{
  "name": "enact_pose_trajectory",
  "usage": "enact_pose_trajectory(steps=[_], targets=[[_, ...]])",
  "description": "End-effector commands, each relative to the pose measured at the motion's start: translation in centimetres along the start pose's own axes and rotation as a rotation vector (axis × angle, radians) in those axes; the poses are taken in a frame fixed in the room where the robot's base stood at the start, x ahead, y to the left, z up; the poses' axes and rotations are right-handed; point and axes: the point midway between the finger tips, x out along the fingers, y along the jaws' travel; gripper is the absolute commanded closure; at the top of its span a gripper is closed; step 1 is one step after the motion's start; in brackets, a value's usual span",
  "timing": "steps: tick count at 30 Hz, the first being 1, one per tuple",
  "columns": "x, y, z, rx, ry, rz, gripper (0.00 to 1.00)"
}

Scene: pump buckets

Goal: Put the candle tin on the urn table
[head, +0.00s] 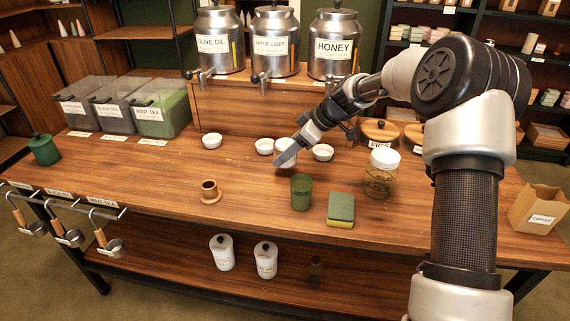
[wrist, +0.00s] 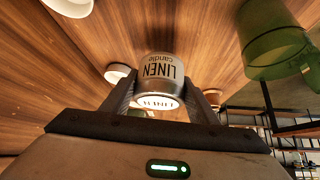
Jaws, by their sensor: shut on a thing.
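The candle tin (wrist: 158,68) is a pale, round tin with dark "LINEN candle" lettering, upside down in the wrist view. My gripper (wrist: 160,98) is shut on it, one finger on each side. In the head view my gripper (head: 288,154) is over the middle of the long wooden table (head: 250,182), among small white bowls. The tin is hard to tell from them there, and its height above the wood is unclear. Three metal urns, olive oil (head: 220,42), apple cider (head: 275,42) and honey (head: 335,45), stand on a raised wooden stand (head: 240,105) at the back.
White bowls (head: 212,141) lie near my gripper. A green cup (head: 301,191), a sponge (head: 341,208), a glass jar (head: 381,172) and a small brown cup (head: 210,190) stand in front. Tea bins (head: 162,113) are at left. Bare wood lies at front left.

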Motion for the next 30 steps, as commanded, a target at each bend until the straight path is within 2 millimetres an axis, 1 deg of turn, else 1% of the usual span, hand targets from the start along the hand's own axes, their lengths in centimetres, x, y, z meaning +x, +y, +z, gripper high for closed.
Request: enact_pose_trajectory(steps=[3, 7, 19, 20, 22, 23, 30], targets=[[1.6, -0.1, 1.3, 0.002, 0.0, -0.002, 0.72], [3.1, 0.0, 2.5, 0.003, 0.0, 0.0, 0.72], [3.6, 0.0, 2.9, 0.001, 0.001, 0.001, 0.72], [3.5, 0.0, 2.8, 0.001, 0.0, 0.001, 0.43], [3.5, 0.0, 2.8, 0.001, 0.0, 0.001, 0.31], [3.5, 0.0, 2.8, 0.001, 0.0, 0.001, 0.27], [3.5, 0.0, 2.8, 0.001, 0.0, 0.001, 0.27]])
